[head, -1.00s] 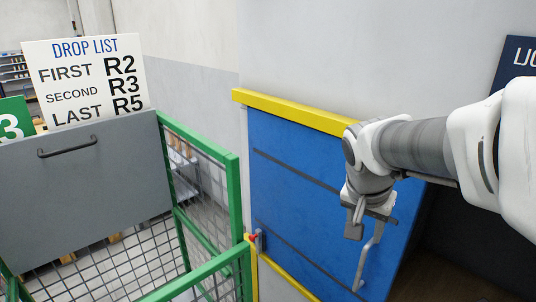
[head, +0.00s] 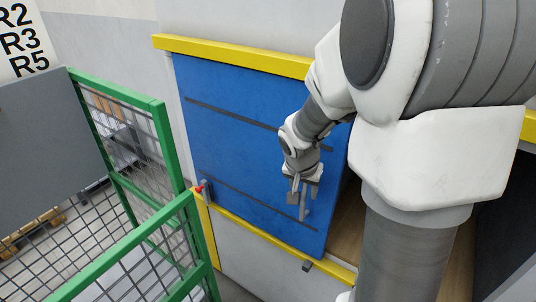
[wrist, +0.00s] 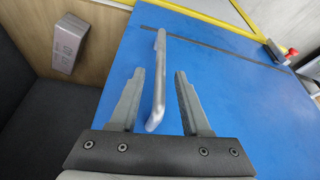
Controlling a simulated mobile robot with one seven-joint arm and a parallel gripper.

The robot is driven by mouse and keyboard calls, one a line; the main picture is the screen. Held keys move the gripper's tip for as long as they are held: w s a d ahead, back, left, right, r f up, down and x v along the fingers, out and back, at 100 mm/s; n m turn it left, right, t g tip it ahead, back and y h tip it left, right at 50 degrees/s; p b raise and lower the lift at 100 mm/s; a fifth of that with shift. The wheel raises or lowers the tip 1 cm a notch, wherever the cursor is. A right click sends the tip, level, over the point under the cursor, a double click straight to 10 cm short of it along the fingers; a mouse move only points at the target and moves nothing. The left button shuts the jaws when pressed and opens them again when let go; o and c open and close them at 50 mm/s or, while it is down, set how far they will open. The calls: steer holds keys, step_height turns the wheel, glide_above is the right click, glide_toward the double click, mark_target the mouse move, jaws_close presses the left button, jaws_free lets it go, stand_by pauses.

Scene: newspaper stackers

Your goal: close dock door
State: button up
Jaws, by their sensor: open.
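The blue dock door (head: 225,150) stands under a yellow top rail (head: 235,55). An open gap with a wooden floor shows to its right. Its upright grey bar handle (head: 304,208) is near its right edge; in the wrist view the handle (wrist: 158,85) stands out from the blue face. My gripper (head: 302,188) is open at the handle. In the wrist view my gripper's (wrist: 158,78) two fingers lie either side of the handle, with a visible gap to each finger. I cannot tell exactly how deep the handle sits between them.
A red-tipped latch or stop (head: 201,188) is at the door's lower left, near a yellow bottom rail (head: 255,233). A green-framed mesh cage (head: 160,140) stands close at left. A small grey box (wrist: 69,43) is on the wooden floor beside the door.

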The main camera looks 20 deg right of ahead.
steer(key=shift+x, duration=0.9)
jaws_close()
stand_by(0.9)
